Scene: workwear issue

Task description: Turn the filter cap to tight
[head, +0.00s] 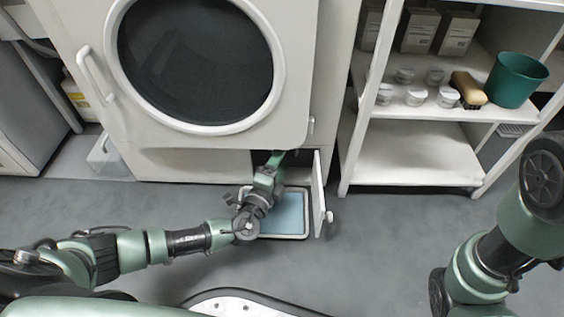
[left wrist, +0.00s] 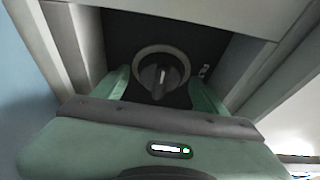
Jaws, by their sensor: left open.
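The filter cap (left wrist: 149,73) shows in the left wrist view as a dark round knob with a raised grip bar inside a grey ring. The bar stands near upright in the picture, with a pale line on it. My left gripper (left wrist: 160,88) is open, its two green fingers on either side of the cap; I cannot tell whether they touch it. In the head view my left gripper (head: 274,162) reaches into the low opening of the white machine (head: 85,20), and the cap is hidden there. My right gripper is out of view; only part of that arm shows.
The small flap door (head: 319,193) stands open right of my left gripper. A shallow tray (head: 305,236) with a blue inside lies on the floor below the opening. A white shelf (head: 410,168) with jars, a brush and a green bucket (head: 515,80) stands right.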

